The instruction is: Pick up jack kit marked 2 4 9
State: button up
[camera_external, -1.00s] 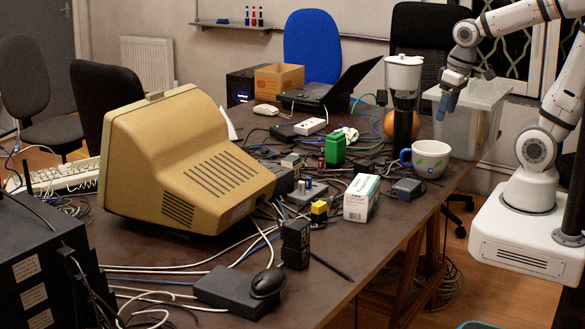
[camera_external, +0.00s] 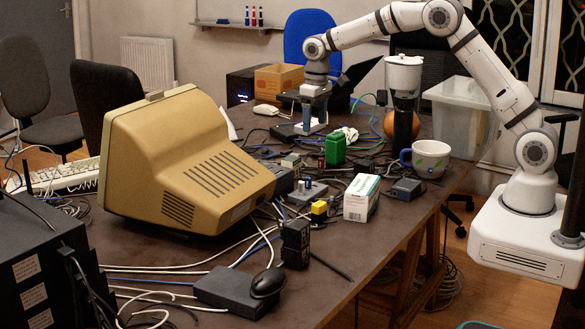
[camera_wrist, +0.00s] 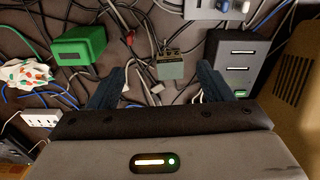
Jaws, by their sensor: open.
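My gripper (camera_external: 311,127) points down above the far middle of the table. In the wrist view my gripper (camera_wrist: 161,68) has its two dark fingers wide apart with nothing held.
A green box (camera_external: 335,150) stands beside the block. A dark slotted box (camera_wrist: 236,62) and the beige monitor (camera_external: 180,165) are close on the other side. A white-green carton (camera_external: 361,197), a mug (camera_external: 431,158) and a grinder (camera_external: 403,95) stand rightward. Loose cables cover the table.

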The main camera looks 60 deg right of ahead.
send_over(293, 159)
jog(key=f, duration=0.7)
jog(key=shift+s+d+f, duration=0.2)
jog(key=shift+d+f, duration=0.05)
jog(key=shift+f, duration=0.1)
jog(key=shift+w+f, duration=0.1)
jog(key=shift+f, duration=0.25)
jog(key=f, duration=0.7)
jog(key=shift+w+a+f+p, duration=0.2)
jog(key=shift+f+p, duration=0.1)
jog(key=shift+p, duration=0.1)
jog(key=shift+c, duration=0.3)
jog(key=c, duration=1.1)
